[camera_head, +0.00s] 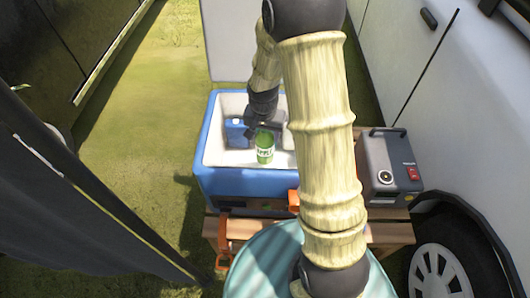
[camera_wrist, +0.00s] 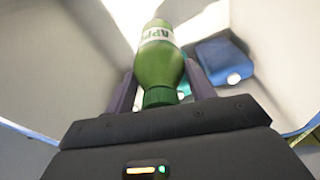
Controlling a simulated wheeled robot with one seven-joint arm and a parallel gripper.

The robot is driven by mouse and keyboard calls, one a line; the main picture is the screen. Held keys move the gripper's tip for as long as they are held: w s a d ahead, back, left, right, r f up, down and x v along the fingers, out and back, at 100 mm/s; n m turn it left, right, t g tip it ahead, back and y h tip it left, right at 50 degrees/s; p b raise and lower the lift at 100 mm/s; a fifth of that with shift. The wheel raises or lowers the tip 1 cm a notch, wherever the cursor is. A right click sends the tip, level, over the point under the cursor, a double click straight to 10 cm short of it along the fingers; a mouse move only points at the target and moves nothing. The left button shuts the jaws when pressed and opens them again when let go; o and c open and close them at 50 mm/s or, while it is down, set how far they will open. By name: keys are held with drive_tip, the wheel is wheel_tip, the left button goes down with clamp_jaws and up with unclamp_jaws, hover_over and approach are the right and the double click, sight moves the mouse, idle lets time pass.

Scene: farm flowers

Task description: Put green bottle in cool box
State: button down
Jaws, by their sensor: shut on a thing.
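The green bottle (camera_head: 264,148) has a pale label and shows within the open top of the blue and white cool box (camera_head: 240,183). In the wrist view the green bottle (camera_wrist: 158,66) has its dark green cap toward me, between the two fingers. My gripper (camera_head: 268,126) is shut on the bottle and reaches down into the cool box. It also shows in the wrist view (camera_wrist: 160,94). I cannot tell whether the bottle touches the box floor.
A blue container (camera_head: 236,132) lies inside the cool box at the left; a blue thing (camera_wrist: 222,60) also shows inside in the wrist view. A grey device (camera_head: 392,172) stands right of the box on a wooden table (camera_head: 392,234). A white vehicle (camera_head: 450,110) stands at the right.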

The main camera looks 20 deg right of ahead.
sight(265, 146)
wheel_tip(265, 146, down, 3)
drive_tip(key=shift+w+r, duration=0.1)
drive_tip(key=shift+r, duration=0.05)
drive_tip(key=shift+a+f+b, duration=0.15)
drive_tip(key=shift+f+b, duration=0.8)
drive_tip(key=shift+f, duration=0.95)
drive_tip(key=c, duration=0.5)
unclamp_jaws()
drive_tip(key=shift+f, duration=0.1)
